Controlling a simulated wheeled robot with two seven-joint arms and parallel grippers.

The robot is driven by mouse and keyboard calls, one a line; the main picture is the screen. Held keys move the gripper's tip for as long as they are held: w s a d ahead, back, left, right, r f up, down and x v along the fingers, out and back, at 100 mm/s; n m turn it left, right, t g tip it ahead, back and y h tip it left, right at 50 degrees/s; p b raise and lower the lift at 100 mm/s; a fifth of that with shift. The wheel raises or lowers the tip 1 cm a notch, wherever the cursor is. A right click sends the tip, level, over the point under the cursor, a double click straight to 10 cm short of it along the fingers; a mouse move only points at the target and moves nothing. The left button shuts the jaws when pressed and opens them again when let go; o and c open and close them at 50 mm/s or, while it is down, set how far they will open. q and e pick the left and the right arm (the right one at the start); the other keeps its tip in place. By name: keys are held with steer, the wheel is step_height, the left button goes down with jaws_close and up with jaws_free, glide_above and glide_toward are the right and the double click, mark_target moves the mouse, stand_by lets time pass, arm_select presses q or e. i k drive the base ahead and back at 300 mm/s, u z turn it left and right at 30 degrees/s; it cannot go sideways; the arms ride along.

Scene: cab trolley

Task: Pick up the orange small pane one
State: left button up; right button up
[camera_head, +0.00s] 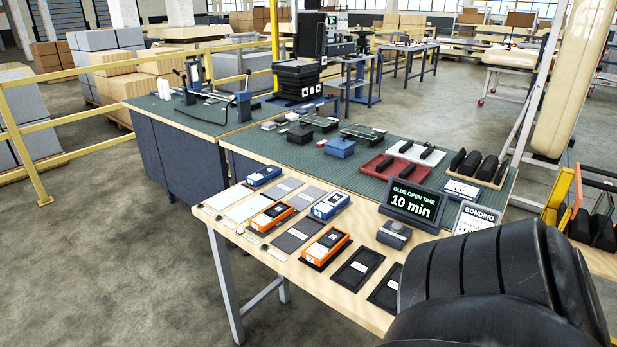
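An upright orange-edged panel (577,188) stands in a rack at the right edge, next to a yellow-orange panel (557,197). Two orange-and-white boxy devices also lie on the wooden table: one orange device (271,217) at the middle left and another orange device (326,247) nearer the front. I cannot tell from the view which orange thing is the small pane one. A large black ribbed arm part of mine fills the lower right corner and hides the table's right end and part of the rack. Neither of my grippers shows.
The wooden table (345,295) also holds blue devices (330,205), dark flat plates (357,267), a glue timer sign (415,203) and a bonding sign (476,219). A green-topped bench (290,150) with trays stands behind. Open floor (110,260) lies at the left.

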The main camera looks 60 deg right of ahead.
mark_target(266, 219)
steer(key=z, duration=3.1)
steer(key=i, duration=0.1)
steer(key=u, duration=2.1)
